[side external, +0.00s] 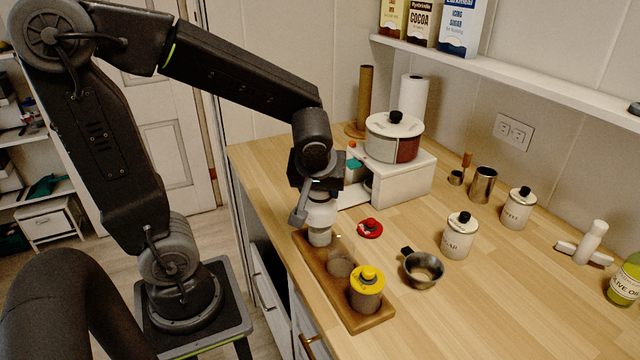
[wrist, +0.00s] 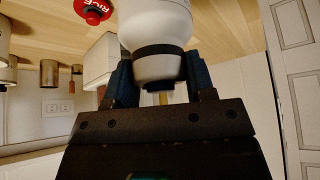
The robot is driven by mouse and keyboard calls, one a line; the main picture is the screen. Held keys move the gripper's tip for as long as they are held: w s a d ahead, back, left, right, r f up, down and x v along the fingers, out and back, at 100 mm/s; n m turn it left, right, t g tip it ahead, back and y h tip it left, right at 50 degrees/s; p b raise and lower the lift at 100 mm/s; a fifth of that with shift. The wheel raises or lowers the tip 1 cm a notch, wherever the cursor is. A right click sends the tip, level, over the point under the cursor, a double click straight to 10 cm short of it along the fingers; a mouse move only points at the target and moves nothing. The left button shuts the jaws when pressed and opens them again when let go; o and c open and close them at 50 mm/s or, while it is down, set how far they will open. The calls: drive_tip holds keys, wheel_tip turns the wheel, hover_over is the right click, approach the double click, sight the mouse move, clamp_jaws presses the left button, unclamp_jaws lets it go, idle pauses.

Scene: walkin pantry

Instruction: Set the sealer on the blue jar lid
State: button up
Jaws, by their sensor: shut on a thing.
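My gripper (side external: 316,184) is shut on the white sealer (side external: 322,212), over the far end of a wooden tray on the counter. In the wrist view, my gripper (wrist: 158,85) clasps the sealer (wrist: 155,35) around its narrow end, near a black band. A pale, cylindrical part (side external: 320,236) shows directly below the sealer's wide body; I cannot tell whether it is a jar or part of the sealer. No blue lid can be made out. A jar with a yellow lid (side external: 367,277) stands at the tray's near end.
A white stand (side external: 408,183) bears a canister (side external: 394,140). White canisters (side external: 459,238) stand further right.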

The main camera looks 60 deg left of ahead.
drive_tip(key=shift+f, duration=0.45)
drive_tip(key=o, duration=1.5)
drive_tip(key=shift+r, duration=3.55)
drive_tip(key=s+d+m+t+h, duration=0.2)
drive_tip(key=s+d+m+h, duration=0.3)
drive_tip(key=s+d+m, duration=0.3)
drive_tip(key=shift+s+d+r+m, duration=0.15)
drive_tip(key=shift+d+r+m, duration=0.4)
drive_tip(key=shift+m, duration=1.05)
